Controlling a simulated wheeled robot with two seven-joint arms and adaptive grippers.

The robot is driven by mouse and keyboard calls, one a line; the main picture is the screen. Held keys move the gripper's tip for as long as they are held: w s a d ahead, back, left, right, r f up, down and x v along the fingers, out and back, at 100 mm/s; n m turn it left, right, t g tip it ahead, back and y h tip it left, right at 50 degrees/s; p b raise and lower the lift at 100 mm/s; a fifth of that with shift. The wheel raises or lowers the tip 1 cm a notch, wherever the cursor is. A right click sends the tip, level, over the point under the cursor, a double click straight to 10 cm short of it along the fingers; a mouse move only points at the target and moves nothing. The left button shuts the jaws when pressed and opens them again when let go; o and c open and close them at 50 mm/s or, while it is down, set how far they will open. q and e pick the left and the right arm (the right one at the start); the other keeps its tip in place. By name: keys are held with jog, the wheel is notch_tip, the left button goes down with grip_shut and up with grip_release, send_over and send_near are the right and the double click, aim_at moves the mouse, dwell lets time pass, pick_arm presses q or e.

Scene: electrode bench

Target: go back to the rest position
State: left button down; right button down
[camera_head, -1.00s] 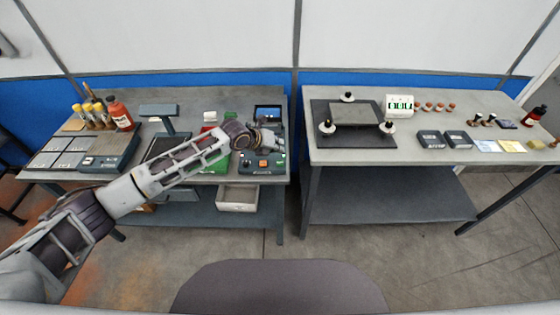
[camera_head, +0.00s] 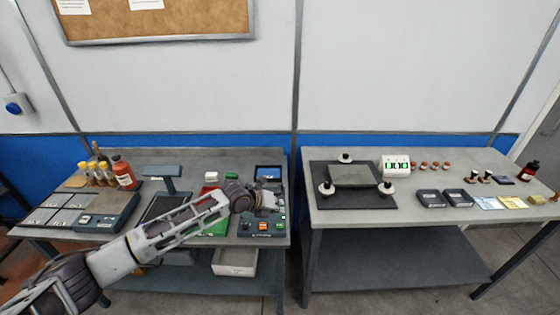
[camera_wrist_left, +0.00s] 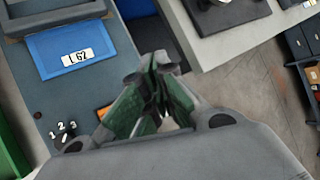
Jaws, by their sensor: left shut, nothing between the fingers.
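My left arm reaches in from the lower left in the head view. Its gripper (camera_head: 267,203) is over the control box (camera_head: 262,229) at the right end of the left bench, and hides part of it. In the left wrist view the two green-padded fingers (camera_wrist_left: 152,82) are shut with nothing between them. The box's blue screen (camera_head: 268,174) shows just behind the gripper. It also shows in the left wrist view (camera_wrist_left: 88,36), with a white label on it. Whether the gripper touches the box cannot be told. My right gripper is not in view.
On the left bench stand a red-brown bottle (camera_head: 124,173), several yellow-capped vials (camera_head: 97,174) and a dark stand (camera_head: 161,173). The right bench (camera_head: 430,213) is across a gap, with a black plate (camera_head: 353,198) and small items.

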pick_arm(q)
jog(key=shift+s+d+f, duration=0.1)
jog(key=shift+s+d, duration=0.05)
jog(key=shift+s, duration=0.05)
jog(key=s+d+f+n, duration=0.2)
jog(key=s+d+n, duration=0.1)
jog(key=s+n, duration=1.05)
jog(key=s+a+f+n+g+y, duration=0.1)
jog(key=s+a+f+n+y, duration=0.15)
jog(key=s+a+n, duration=0.95)
jog(key=s+a+f+n+g+y, duration=0.15)
jog(key=s+a+n+y, duration=0.25)
jog(key=s+a+n, duration=0.7)
notch_tip(320, 180, down, 33)
jog(key=a+m+g, duration=0.2)
jog(key=s+a+f, duration=0.2)
jog(key=s+f, duration=0.7)
jog(key=s, duration=0.1)
jog(key=s+a+f, duration=0.2)
jog(key=s+f, duration=0.8)
jog(key=s, duration=0.1)
jog(key=shift+s+f+g, duration=0.15)
jog(key=shift+s+g, duration=0.05)
jog(key=shift+g, duration=0.15)
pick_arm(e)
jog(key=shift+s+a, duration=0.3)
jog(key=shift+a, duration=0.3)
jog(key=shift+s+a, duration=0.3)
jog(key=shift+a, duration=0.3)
